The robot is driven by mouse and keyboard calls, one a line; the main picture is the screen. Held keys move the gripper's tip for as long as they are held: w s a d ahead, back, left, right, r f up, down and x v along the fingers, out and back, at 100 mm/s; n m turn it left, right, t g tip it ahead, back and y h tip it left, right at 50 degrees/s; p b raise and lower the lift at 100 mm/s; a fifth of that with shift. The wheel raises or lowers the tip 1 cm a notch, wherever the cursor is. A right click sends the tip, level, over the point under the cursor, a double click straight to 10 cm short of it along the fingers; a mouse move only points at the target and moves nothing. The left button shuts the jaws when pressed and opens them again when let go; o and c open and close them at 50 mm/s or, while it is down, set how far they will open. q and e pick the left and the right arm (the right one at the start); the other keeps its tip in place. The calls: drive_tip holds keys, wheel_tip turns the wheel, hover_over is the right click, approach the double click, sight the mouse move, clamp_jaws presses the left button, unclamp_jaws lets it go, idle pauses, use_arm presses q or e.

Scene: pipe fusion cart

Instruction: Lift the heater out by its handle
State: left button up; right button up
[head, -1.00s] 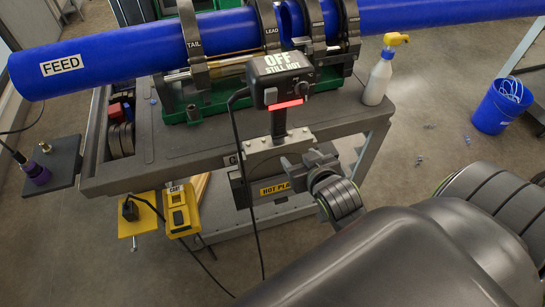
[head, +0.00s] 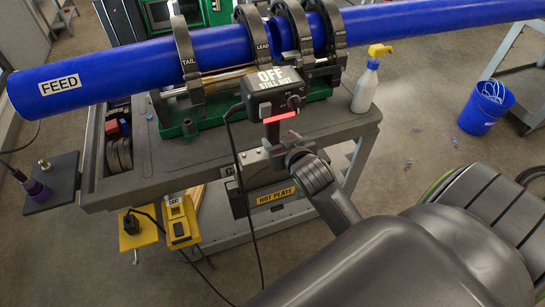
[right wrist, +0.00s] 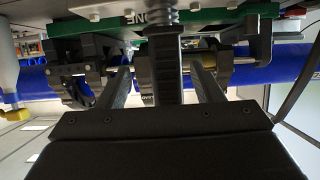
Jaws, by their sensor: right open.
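The heater (head: 275,92) hangs upright at the cart's front edge. Its dark control box reads "OFF STILL HOT" and has a glowing red strip. Its handle (head: 273,131) runs down below the box, and its lower part sits in a holder with a "HOT PLATE" label (head: 276,194). My right gripper (head: 286,148) is at the handle, low down. In the right wrist view, the ribbed dark handle (right wrist: 167,50) stands between the two open fingers, with a visible gap on each side. My left gripper is in neither view.
The blue FEED pipe (head: 110,75) lies in clamps above a green base (head: 185,128) behind the heater. A spray bottle (head: 366,90) stands to the right on the cart (head: 180,158). A black cable hangs from the heater box past a yellow device (head: 180,222).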

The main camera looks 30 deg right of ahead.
sight(274, 136)
drive_tip(key=shift+w+d+f, duration=0.1)
drive_tip(key=shift+w+f, duration=0.1)
drive_tip(key=shift+w, duration=0.35)
drive_tip(key=shift+w+p, duration=0.3)
drive_tip(key=shift+w, duration=0.1)
drive_tip(key=x, duration=0.1)
drive_tip(key=p+x, duration=0.1)
drive_tip(key=x, duration=0.1)
drive_tip(key=shift+w+a, duration=0.15)
drive_tip(key=shift+a, duration=0.05)
drive_tip(key=shift+w+d+f, duration=0.15)
drive_tip(key=shift+w+f, duration=0.15)
drive_tip(key=shift+w, duration=0.25)
